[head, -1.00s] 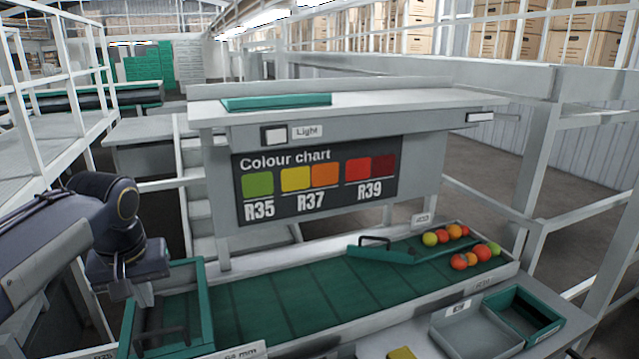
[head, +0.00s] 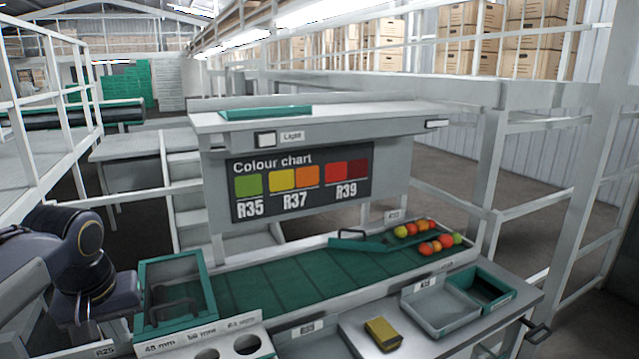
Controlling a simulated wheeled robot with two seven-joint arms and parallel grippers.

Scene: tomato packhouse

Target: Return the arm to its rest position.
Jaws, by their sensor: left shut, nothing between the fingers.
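My left arm (head: 75,250) comes in from the left edge, dark and bent. My left gripper (head: 92,330) hangs low at its end, shut and empty, to the left of the green-framed tray (head: 142,290) and apart from it. Its fingertips are small and dark here. My right gripper is out of view.
A green sorting belt (head: 290,284) carries several tomatoes (head: 425,238) at its far right, beside a hinged green gate (head: 360,243). In front are a panel with round holes (head: 170,342), a yellow block (head: 382,334), a grey bin (head: 440,318) and a green bin (head: 490,285). The colour chart (head: 300,180) stands behind.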

